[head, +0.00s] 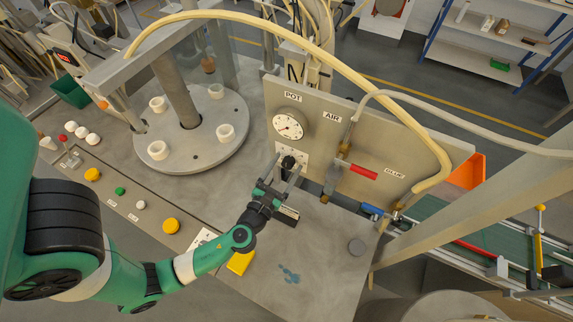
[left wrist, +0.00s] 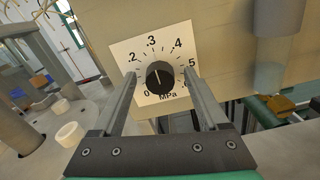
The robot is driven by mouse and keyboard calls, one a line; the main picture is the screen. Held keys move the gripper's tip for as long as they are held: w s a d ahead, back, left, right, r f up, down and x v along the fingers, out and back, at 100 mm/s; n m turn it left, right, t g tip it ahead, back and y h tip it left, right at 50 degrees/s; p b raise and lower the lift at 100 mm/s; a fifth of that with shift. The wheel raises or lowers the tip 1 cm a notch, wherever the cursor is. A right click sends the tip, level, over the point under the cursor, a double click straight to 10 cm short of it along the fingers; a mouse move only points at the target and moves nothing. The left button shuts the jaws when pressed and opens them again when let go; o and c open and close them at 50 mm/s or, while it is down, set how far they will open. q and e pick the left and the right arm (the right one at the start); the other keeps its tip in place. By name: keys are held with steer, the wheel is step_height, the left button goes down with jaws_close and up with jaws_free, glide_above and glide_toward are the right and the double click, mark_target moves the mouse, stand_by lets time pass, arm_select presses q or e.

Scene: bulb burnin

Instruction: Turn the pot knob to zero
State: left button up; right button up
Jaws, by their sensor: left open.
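The pot knob (left wrist: 160,77) is a round black knob on a white dial plate (left wrist: 151,45) marked from 0 to about .6 MPa. Its pale pointer line appears to point up and slightly left, roughly between .2 and .3. In the head view the knob (head: 288,161) sits on the panel below the POT gauge (head: 288,125). My left gripper (head: 288,164) is open in front of the panel. In the left wrist view its fingers (left wrist: 160,74) stand on either side of the knob, with gaps visible. The left finger hides part of the scale. My right gripper is not in view.
The upright panel (head: 375,148) also carries a red-handled AIR valve (head: 362,171) and a blue GLUE handle (head: 372,209). A round turntable (head: 205,152) with white cups stands left. Buttons line the bench's front left.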

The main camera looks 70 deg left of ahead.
arm_select(q)
jaws_close()
steer(key=shift+n, duration=0.3)
